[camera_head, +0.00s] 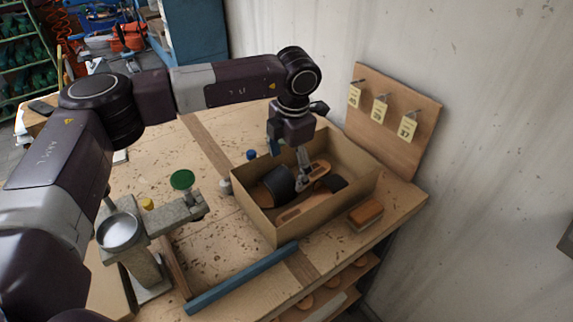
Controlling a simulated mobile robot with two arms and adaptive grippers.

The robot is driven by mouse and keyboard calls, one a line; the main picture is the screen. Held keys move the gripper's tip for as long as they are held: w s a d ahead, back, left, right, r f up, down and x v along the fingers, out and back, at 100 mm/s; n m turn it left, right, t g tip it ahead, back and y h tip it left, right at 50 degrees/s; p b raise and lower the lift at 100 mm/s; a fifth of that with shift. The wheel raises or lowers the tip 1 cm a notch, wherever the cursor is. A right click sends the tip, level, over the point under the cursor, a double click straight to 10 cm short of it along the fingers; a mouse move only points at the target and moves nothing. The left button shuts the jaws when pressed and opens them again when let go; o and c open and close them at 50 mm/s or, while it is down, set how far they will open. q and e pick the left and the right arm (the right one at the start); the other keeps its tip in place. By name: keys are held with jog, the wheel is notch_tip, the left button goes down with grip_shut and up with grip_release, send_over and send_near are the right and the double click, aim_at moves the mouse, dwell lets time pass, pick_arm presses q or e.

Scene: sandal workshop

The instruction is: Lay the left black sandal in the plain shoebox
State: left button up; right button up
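The plain shoebox (257,214) is an open brown cardboard box on the workbench. Inside it, at the left, is a brown-soled sandal with a wide black strap (279,187). More brown sole and another black part (336,184) lie to its right, partly hidden by my gripper. I cannot tell whether these are one sandal or two, or which is the left one. My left gripper (304,177) points down into the box, with its fingertips right beside the black strap. Whether it grips anything is unclear. My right gripper is not in view.
A wooden brush or block (366,214) sits right of the box. A board (393,115) with tagged hooks stands behind. A blue bar (242,278) edges the front. A metal stand (140,240) and a green lid (182,179) are at the left.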

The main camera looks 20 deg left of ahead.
pick_arm(q)
jog(key=shift+w+a+r, duration=0.1)
jog(key=shift+r+p, duration=0.25)
jog(key=shift+p, duration=0.05)
jog(key=shift+r+p, duration=0.4)
notch_tip(320, 180, up, 12)
jog(key=d+b, duration=0.1)
jog(key=b, duration=0.3)
jog(key=shift+s, duration=0.45)
